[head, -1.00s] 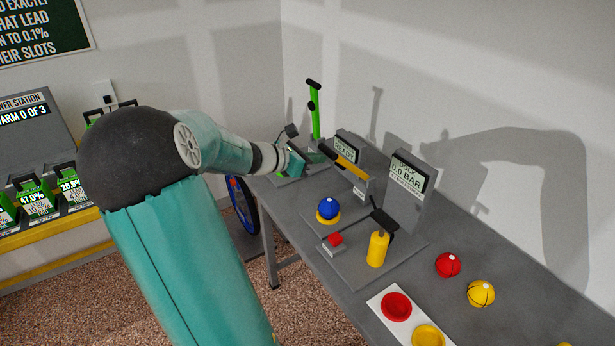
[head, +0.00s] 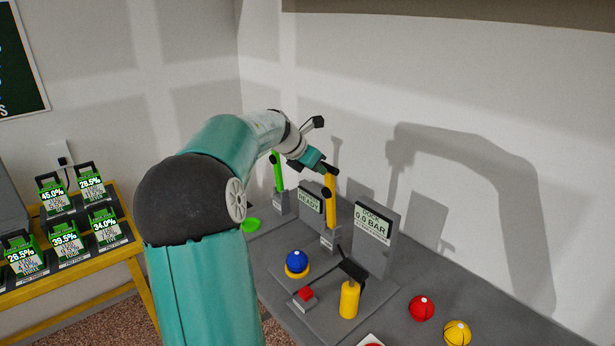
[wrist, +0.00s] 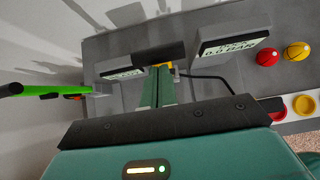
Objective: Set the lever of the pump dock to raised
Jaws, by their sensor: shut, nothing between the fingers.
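The yellow lever (head: 331,208) stands nearly upright on its small grey post (head: 328,240) on the bench, beside the grey panel reading DOCK 0.0 BAR (head: 372,228). Its black handle (head: 331,169) is at the top. My gripper (head: 325,167) is shut with nothing held, right at the handle; I cannot tell whether they touch. In the wrist view, the closed fingers (wrist: 158,75) reach toward the black handle (wrist: 158,53), which lies across just beyond their tips. A bit of the yellow arm (wrist: 163,66) shows there; the fingers hide the rest.
A green lever (head: 278,175) and a READY panel (head: 310,200) stand nearby. A blue ball (head: 297,261), red button (head: 304,294) and yellow cylinder (head: 349,299) are in front. Red (head: 422,308) and yellow (head: 457,333) balls lie right. The wall is behind.

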